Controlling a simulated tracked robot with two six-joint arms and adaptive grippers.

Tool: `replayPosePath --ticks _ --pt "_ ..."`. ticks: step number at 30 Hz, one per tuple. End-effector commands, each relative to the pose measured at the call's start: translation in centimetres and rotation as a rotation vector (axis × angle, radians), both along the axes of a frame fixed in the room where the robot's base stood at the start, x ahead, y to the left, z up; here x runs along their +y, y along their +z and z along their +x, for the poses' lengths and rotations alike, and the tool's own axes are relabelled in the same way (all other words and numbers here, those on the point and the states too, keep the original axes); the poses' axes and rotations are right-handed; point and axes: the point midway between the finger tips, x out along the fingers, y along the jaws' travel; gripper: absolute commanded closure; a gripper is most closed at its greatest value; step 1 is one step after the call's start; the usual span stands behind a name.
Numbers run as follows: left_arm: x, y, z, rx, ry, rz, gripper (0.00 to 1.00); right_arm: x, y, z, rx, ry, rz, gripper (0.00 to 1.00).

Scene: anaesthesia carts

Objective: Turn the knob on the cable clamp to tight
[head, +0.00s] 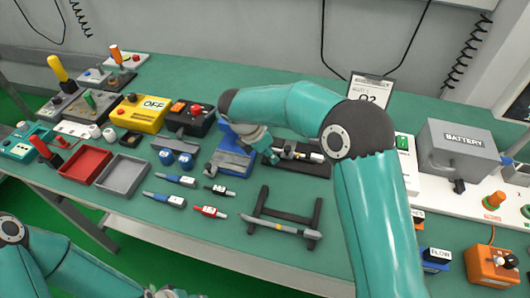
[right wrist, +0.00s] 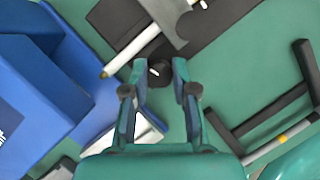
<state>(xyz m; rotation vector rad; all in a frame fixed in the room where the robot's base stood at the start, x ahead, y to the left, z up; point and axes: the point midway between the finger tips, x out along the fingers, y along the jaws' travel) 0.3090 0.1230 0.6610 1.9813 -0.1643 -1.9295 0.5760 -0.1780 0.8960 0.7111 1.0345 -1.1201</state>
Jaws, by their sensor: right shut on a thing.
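The cable clamp has a dark base (head: 312,169) in the middle of the bench, partly hidden behind my right arm. In the right wrist view its dark base (right wrist: 215,45) carries a grey metal plate (right wrist: 180,22) over a pale cable (right wrist: 132,48) with a brownish tip. A small black knob (right wrist: 160,72) with a white mark sits at the base's near edge. My right gripper (right wrist: 160,68) is shut on this knob, one finger on each side; in the head view the gripper (head: 272,158) comes down beside the clamp. My left gripper (head: 165,291) barely shows at the bottom edge.
A blue box (head: 228,160) stands close left of the right gripper. A black frame holding a rod (head: 283,228) lies in front. Connectors (head: 210,211), trays (head: 122,173) and switch boxes fill the left; a battery box (head: 458,147) stands right. Bare bench lies around the frame.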

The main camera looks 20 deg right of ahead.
Motion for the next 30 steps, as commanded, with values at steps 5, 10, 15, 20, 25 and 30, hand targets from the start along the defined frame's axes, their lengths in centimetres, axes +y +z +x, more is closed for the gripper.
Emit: replayPosePath --ticks 5,10,15,20,25,30 --pt "0.0 0.0 0.0 0.000 0.000 0.000 0.48 0.1 0.1 0.2 -0.008 0.003 0.002 0.49" --pt "0.0 0.0 0.0 0.000 0.000 0.000 0.48 0.0 0.1 0.1 -0.006 0.002 0.001 0.49" --pt "0.0 0.0 0.0 0.000 0.000 0.000 0.48 0.1 0.3 0.1 -0.006 0.002 0.001 0.49" --pt "0.0 0.1 0.0 0.000 0.000 0.000 0.48 0.6 1.6 0.1 -0.007 0.003 0.000 0.49" --pt "0.0 0.0 0.0 0.000 0.000 0.000 0.48 1.8 4.4 -0.1 -0.011 0.003 0.001 0.49" --pt "0.0 0.0 0.0 0.000 0.000 0.000 0.48 3.1 7.6 -0.4 -0.009 0.004 0.002 0.49"
